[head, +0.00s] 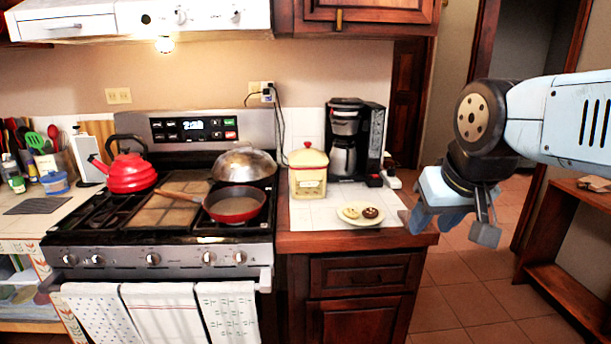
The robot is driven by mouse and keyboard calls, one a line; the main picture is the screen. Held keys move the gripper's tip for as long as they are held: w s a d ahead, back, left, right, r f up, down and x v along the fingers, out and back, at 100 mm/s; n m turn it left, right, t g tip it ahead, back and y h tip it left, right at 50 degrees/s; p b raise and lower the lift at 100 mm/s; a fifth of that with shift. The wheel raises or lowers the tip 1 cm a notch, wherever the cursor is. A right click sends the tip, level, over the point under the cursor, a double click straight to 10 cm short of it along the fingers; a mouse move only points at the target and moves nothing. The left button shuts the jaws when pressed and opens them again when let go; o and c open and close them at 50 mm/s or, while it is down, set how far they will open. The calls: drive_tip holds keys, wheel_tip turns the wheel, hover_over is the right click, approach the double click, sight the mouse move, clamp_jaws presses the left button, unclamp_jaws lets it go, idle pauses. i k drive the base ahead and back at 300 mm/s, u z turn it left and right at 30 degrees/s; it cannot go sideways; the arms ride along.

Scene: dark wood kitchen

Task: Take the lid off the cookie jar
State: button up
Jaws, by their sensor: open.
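The cookie jar (308,182) is a cream, squarish jar on the white tiled counter, between the stove and the coffee maker. Its lid (307,157) is cream with a red rim and a small knob on top, and it sits on the jar. My gripper (462,236) is open and empty at the right, beyond the counter's right end and pointing down. It is well apart from the jar. Nothing hides the front of the jar.
A plate of cookies (360,214) lies in front and right of the jar. The black coffee maker (353,140) stands behind right. On the stove are a red kettle (130,172), a red pan (235,207) and a domed lid (244,163). Cabinets (365,12) hang above.

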sight(307, 155)
drive_tip(key=z, duration=0.05)
drive_tip(key=k, duration=0.55)
drive_tip(key=u, duration=0.6)
drive_tip(key=i, duration=1.95)
drive_tip(key=z, duration=0.55)
